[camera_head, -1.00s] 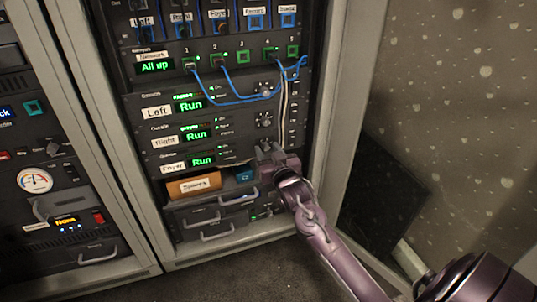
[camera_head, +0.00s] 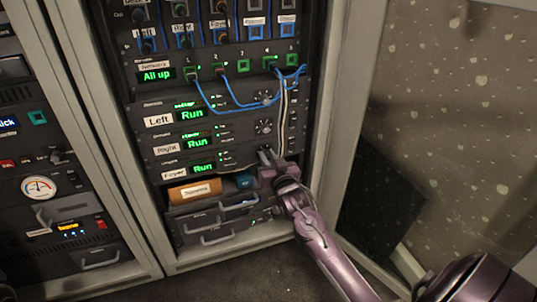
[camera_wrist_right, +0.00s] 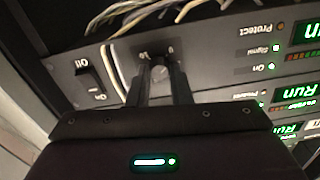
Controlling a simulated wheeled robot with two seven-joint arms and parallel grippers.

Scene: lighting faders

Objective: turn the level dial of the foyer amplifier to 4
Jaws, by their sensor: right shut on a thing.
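The foyer amplifier (camera_head: 203,168) is the lowest of three black rack units. It has a "Foyer" label (camera_head: 174,173) and a green "Run" display. My right gripper (camera_head: 268,157) is at the right end of its front. In the right wrist view, which shows the panel upside down, the level dial (camera_wrist_right: 159,73) sits between the two fingers of the right gripper (camera_wrist_right: 160,84). The gripper is shut on it. Marks like 10 and 0 show just beyond the dial. The fingers hide its sides, and I cannot read its setting. My left gripper is not in view.
A rocker switch (camera_wrist_right: 90,72) marked Off and On is beside the dial. Pale cables (camera_wrist_right: 150,15) run past the panel. Blue cables (camera_head: 235,105) hang above. A brown box (camera_head: 195,191) sits below the amplifier. The rack's side frame (camera_head: 325,120) stands close on the right.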

